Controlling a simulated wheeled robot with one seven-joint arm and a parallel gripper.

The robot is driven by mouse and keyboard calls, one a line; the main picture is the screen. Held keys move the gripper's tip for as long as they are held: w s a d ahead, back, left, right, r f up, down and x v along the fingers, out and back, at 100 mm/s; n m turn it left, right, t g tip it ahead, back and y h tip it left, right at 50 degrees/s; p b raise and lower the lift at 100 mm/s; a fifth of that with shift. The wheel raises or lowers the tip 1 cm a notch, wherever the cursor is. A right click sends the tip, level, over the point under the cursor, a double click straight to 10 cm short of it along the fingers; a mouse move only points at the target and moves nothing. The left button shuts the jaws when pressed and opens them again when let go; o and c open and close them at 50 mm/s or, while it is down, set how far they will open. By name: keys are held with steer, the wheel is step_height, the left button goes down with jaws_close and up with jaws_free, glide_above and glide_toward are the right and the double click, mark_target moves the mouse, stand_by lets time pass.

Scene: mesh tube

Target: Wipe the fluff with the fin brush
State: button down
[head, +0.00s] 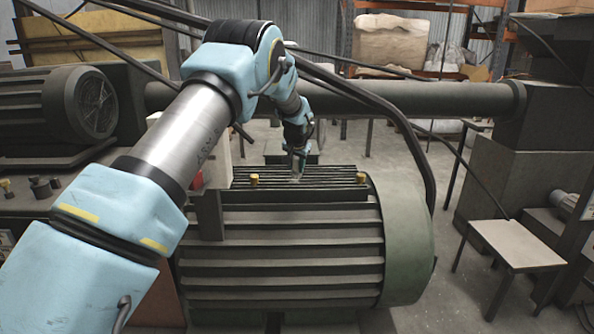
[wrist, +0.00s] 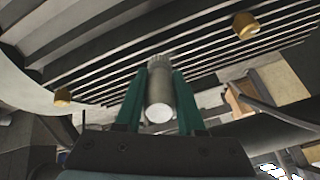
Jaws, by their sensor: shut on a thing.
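My gripper (wrist: 159,78) is shut on the fin brush (wrist: 158,98), a short grey cylinder with a pale round end, held between two green fingers. The brush's far end meets the dark parallel fins (wrist: 95,72) in the wrist view; I cannot tell whether it touches them. In the head view my gripper (head: 298,158) is low over the finned top of the large green motor (head: 285,250). A small pale patch shows below the fingers there, too small to tell as brush or fluff. I cannot make out any fluff for sure.
Two brass knobs (head: 254,180) (head: 361,178) stand up from the motor's top. A thick black cable (head: 400,120) arches over its right side. A large pipe (head: 420,98) runs behind. A small table (head: 515,245) stands at the right, with open floor between.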

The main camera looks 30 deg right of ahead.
steer(key=shift+r+p, duration=0.75)
steer(key=shift+r, duration=1.45)
steer(key=shift+w, duration=0.1)
